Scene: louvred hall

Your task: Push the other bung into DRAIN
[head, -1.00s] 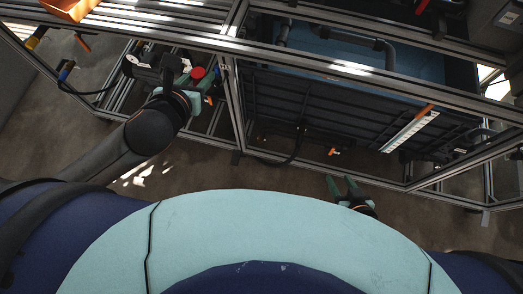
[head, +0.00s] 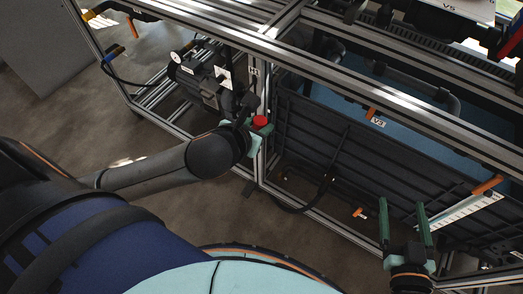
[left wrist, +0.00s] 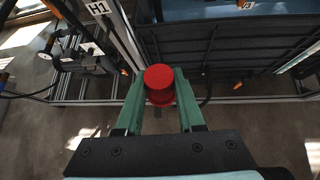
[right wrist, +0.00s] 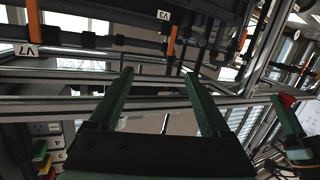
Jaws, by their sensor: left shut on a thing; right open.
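A red bung (left wrist: 159,84) is held between the green fingers of my left gripper (left wrist: 158,98) in the left wrist view. In the head view the red bung (head: 260,121) shows at the tip of my left gripper (head: 246,128), in front of the frame post labelled H1. My right gripper (head: 405,222) is open and empty in front of the lower frame at the right. Its spread green fingers also show in the right wrist view (right wrist: 162,95), with frame rails beyond them. I cannot make out a label reading DRAIN or the other bung's place.
A dark ribbed panel (head: 345,160) fills the frame below the blue tank (head: 345,75). A pump with a gauge (head: 200,75) stands left of the post. Orange-handled valves, one by label V3 (head: 378,122), sit along the rails. The floor in front is clear.

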